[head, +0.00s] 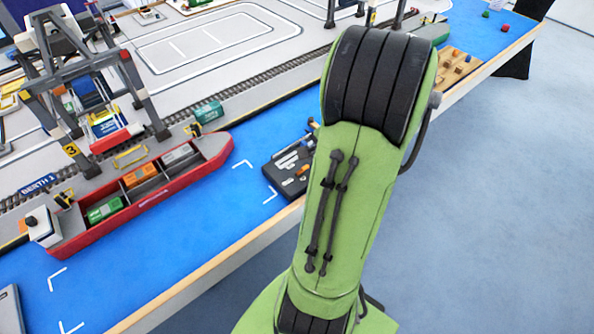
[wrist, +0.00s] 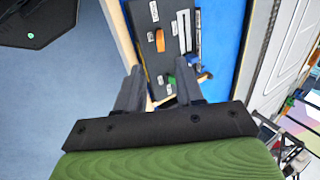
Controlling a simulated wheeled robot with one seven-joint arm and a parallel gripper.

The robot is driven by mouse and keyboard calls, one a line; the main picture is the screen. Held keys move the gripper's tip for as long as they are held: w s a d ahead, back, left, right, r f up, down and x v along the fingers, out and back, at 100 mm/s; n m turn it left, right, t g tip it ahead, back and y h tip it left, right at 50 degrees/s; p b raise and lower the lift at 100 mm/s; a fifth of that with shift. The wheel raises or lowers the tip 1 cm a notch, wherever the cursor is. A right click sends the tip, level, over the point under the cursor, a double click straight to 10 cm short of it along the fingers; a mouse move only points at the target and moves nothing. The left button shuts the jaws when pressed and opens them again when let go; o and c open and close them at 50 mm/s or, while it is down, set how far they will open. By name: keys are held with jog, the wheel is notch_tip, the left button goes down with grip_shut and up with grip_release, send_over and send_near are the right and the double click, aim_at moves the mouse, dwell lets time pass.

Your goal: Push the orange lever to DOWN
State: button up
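The orange lever (wrist: 160,40) stands on a dark control panel (wrist: 141,22) in the wrist view, beyond my fingertips. White labels lie around it; I cannot read them or tell the lever's position. My gripper is hidden there.
A red ship (head: 165,190) with containers lies left of the panel, beside a gantry crane (head: 133,75). A wooden board (head: 455,68) with small blocks stands at the right. Blue table surface is clear between ship and panel.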

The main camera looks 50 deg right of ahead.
aim_at(305, 168)
jog(key=b+x, duration=0.2)
jog(key=x, duration=0.9)
jog(key=shift+f+b, duration=0.1)
jog(key=shift+b, duration=0.25)
grip_shut()
